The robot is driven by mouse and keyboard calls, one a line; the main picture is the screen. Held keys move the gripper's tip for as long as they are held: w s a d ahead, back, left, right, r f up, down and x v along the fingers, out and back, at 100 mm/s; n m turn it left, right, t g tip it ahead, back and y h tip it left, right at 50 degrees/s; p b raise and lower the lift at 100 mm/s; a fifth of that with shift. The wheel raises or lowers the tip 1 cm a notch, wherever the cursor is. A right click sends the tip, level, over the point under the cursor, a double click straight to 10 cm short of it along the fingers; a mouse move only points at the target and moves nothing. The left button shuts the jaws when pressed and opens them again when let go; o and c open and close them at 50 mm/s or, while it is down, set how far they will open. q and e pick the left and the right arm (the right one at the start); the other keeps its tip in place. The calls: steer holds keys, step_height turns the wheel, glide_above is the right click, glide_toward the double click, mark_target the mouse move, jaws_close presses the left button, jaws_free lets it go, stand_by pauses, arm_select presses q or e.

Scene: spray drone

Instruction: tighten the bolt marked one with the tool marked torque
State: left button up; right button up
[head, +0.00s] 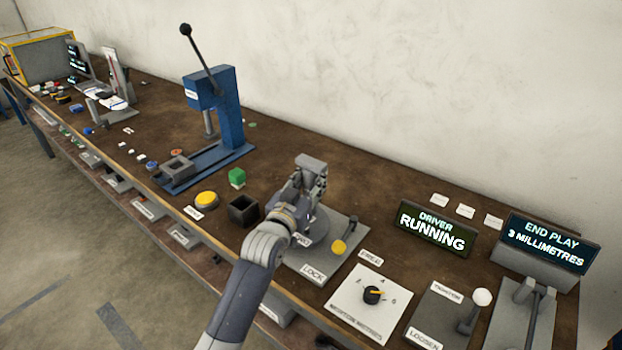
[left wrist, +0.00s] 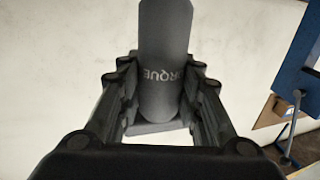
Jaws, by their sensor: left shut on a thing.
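My left gripper (head: 306,184) is over the grey plate labelled LOCK (head: 318,262) on the bench. It is shut on the grey cylindrical torque tool (left wrist: 165,60), whose lettering reads TORQUE in the left wrist view, partly hidden by the fingers. In the head view the top of the torque tool (head: 311,162) shows above the fingers. A round grey base on the LOCK plate is partly hidden behind my wrist. A yellow knob (head: 339,247) is on the plate's right side. I cannot make out the bolt marked one. My right gripper is not in view.
A display (head: 437,228) reads DRIVER RUNNING; another (head: 545,244) reads END PLAY 3 MILLIMETRES. A dial plate (head: 361,303) and a LOOSEN plate with a lever (head: 437,318) are to the right. A black open box (head: 243,211), yellow button (head: 206,198) and blue press (head: 231,110) are to the left.

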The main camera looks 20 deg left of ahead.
mark_target(311, 160)
arm_select(q)
steer(key=shift+f+p, duration=0.25)
steer(key=shift+p, duration=0.1)
stand_by(0.7)
steer(key=shift+r, duration=0.15)
steer(key=shift+r+p, duration=0.95)
steer(key=shift+p, duration=0.1)
step_height(311, 160, up, 6)
steer(key=p, duration=0.5)
steer(key=shift+f, duration=0.25)
